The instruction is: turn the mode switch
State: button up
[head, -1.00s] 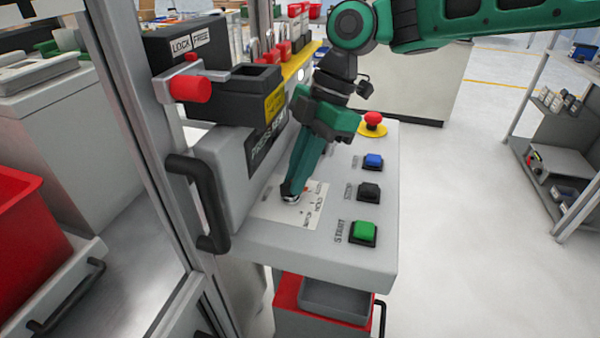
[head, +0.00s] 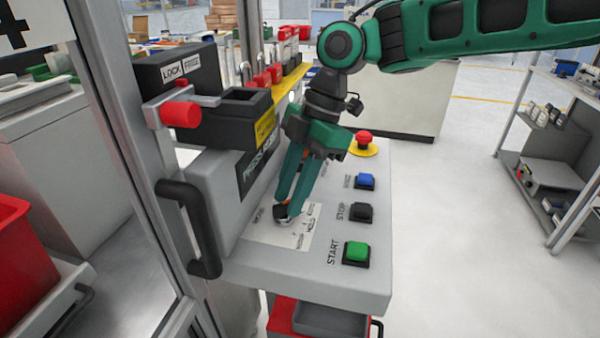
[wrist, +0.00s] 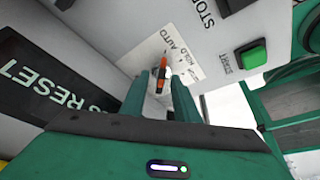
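The mode switch is a round knob (head: 287,213) with a dark handle on a white label plate (head: 312,228), set in the grey sloping panel. In the wrist view the handle (wrist: 161,74) is orange and black, pointing up toward the AUTO and HOLD lettering. My gripper (head: 289,210) points down at the switch. In the wrist view my gripper (wrist: 161,80) has its two green fingers apart, one on each side of the handle, with narrow gaps showing. The fingers partly hide the knob in the head view.
Green START (head: 356,252), black STOP (head: 360,212) and blue (head: 365,181) buttons line the panel's right side. A red emergency button (head: 364,140) stands behind. A black door handle (head: 190,228) and the press housing (head: 205,135) crowd the left.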

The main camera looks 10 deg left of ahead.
jog(key=v, duration=1)
jog(key=shift+w, duration=0.2)
jog(key=shift+d, duration=0.15)
jog(key=w+d+f+m+t+h, duration=0.15)
jog(key=d+f+m, duration=0.25)
jog(key=d+m, duration=0.75)
jog(key=d+f+m+t, duration=0.2)
jog(key=d+f+m, duration=0.35)
jog(key=d, duration=1.05)
jog(key=s+d+f+m+h, duration=0.1)
jog(key=s+d+f+m, duration=0.3)
jog(key=s+d+m, duration=0.3)
jog(key=s+d+f+m, duration=0.4)
jog(key=s+d+m, duration=0.4)
jog(key=s+d, duration=0.4)
jog(key=shift+s+d+m+g+h, duration=0.25)
jog(key=shift+d+m+g+h, duration=0.1)
jog(key=shift+d, duration=0.15)
